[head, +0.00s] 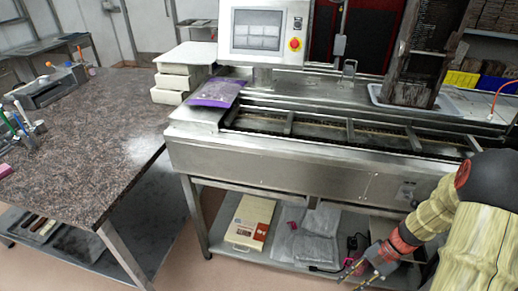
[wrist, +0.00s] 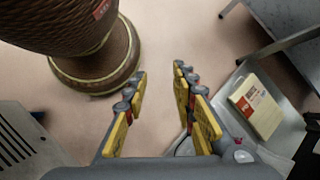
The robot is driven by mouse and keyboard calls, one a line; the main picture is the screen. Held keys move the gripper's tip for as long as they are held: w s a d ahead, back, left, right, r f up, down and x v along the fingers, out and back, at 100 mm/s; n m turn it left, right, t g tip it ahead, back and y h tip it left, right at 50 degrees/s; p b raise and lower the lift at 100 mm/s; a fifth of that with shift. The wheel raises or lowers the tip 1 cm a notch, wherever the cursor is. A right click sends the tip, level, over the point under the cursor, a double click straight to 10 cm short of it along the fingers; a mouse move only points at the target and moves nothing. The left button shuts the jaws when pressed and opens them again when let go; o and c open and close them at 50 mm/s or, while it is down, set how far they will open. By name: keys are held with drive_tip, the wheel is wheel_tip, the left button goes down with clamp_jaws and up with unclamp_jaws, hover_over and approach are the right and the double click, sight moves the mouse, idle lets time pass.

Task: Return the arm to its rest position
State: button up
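My gripper (head: 350,273) is at the lower right of the head view, in front of the steel machine and low beside its bottom shelf. In the wrist view my gripper (wrist: 160,85) shows two yellow-padded fingers spread apart with bare floor between them. Nothing is held. My arm (head: 470,225) comes in from the right edge in a pale yellow cover and bends down toward the gripper.
The steel moulding machine (head: 270,160) has a screen (head: 256,30) and a lower shelf with a cream box (head: 250,222) and plastic bags (head: 312,240). A speckled counter (head: 85,130) stands left. Floor (head: 180,235) between them is clear.

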drive_tip(key=s+a+r+n+t+h, duration=0.2)
drive_tip(key=s+a+r+n, duration=0.1)
drive_tip(key=r, duration=0.8)
drive_tip(key=s+a+r+n+t+h+p, duration=0.1)
drive_tip(key=s+a+r+n+t+h, duration=0.1)
drive_tip(key=r, duration=1)
drive_tip(key=s+a+r+n+t+h, duration=0.2)
drive_tip(key=s+a+r+n+t, duration=0.1)
drive_tip(key=r, duration=0.8)
drive_tip(key=s+a+n, duration=0.1)
drive_tip(key=a+n, duration=0.1)
drive_tip(key=shift+s+a+r+n+t+h+p, duration=0.2)
drive_tip(key=shift+s+a+n+t+h+p, duration=0.1)
drive_tip(key=shift+a+n, duration=0.1)
